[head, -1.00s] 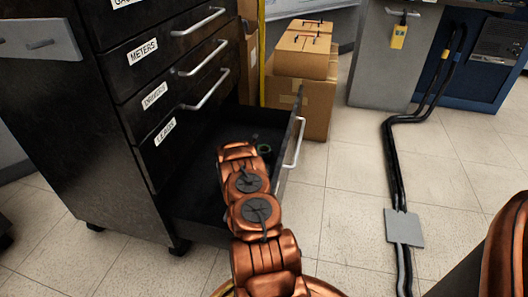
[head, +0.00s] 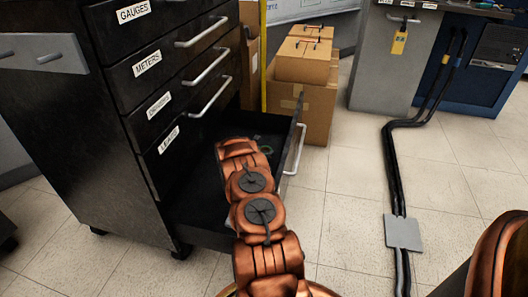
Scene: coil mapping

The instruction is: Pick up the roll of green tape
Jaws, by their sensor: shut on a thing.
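The roll of green tape (head: 266,150) shows as a small dark green patch inside the open bottom drawer (head: 188,216), just beyond the end of my copper arm. My gripper (head: 257,140) is a small dark shape at that spot, mostly hidden by my own wrist and the shadow. It is shut on the roll of green tape, though the fingers themselves are hard to make out. I cannot tell whether the roll is lifted clear of the drawer floor.
The black cabinet (head: 75,130) has closed, labelled drawers above the open one. The drawer's front panel and handle (head: 296,148) stand right of my arm. Cardboard boxes (head: 305,95) stand behind it. Black cables (head: 392,165) run along the floor at right; tiles between are clear.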

